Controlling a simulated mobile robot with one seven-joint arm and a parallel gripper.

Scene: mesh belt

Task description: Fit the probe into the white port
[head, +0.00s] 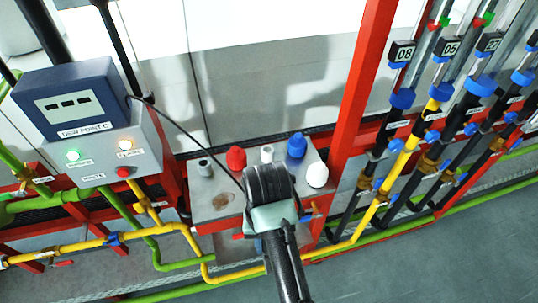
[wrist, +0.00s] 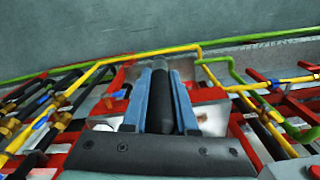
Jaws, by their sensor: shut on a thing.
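My gripper (wrist: 172,72) is shut on the probe (wrist: 182,105), a dark rod lying between two blue fingers in the wrist view. In the head view my gripper (head: 270,187) is over the front of the port panel (head: 209,206) and hides the probe. A white, round-topped fitting (head: 317,175) stands on the panel just right of my gripper, apart from it. A smaller off-white fitting (head: 267,153) stands behind my gripper. I cannot tell whether either one is open on top. The ports do not show clearly in the wrist view.
A red fitting (head: 236,158), a blue fitting (head: 297,146) and a grey one (head: 205,167) share the panel. A thin black cable (head: 190,134) runs from the dew point box (head: 70,98) to my gripper. A red post (head: 368,80) and several pipes stand right.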

